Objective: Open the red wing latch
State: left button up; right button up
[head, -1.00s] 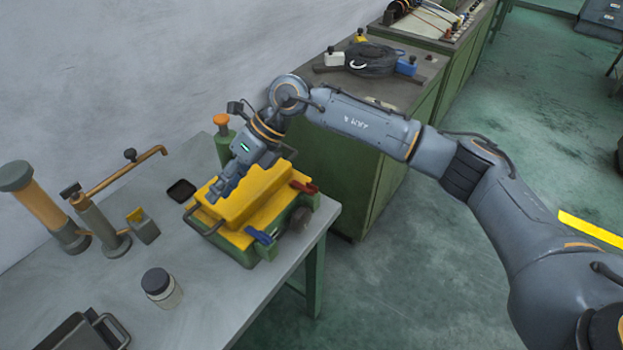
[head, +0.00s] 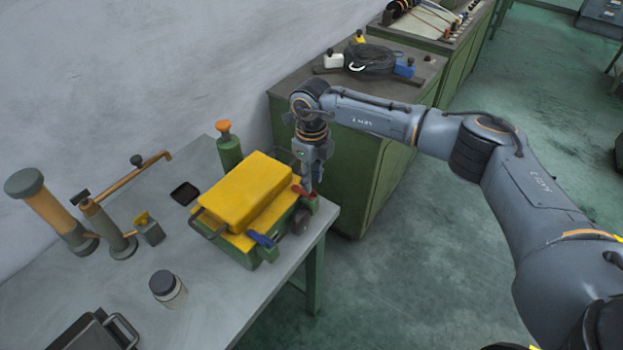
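The red wing latch (head: 301,191) is on the right end of a green machine with a yellow cover (head: 240,192), which sits on the grey table. A blue wing latch (head: 261,239) is on the machine's near side. My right gripper (head: 312,184) points down at the right end of the machine, right beside the red latch. Its fingertips are small and partly merge with the latch; I cannot tell whether they touch it or how far apart they are. My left gripper is not in view.
A green bottle with an orange cap (head: 227,148) stands behind the machine. A lidded jar (head: 167,288), a small black tray (head: 184,193) and an orange-handled tool (head: 50,212) are on the table (head: 220,308). A green cabinet (head: 345,165) stands behind the table's right edge.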

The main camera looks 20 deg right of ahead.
jog(key=shift+f+p, duration=0.3)
jog(key=shift+f, duration=1.25)
jog(key=shift+c, duration=0.2)
grip_shut()
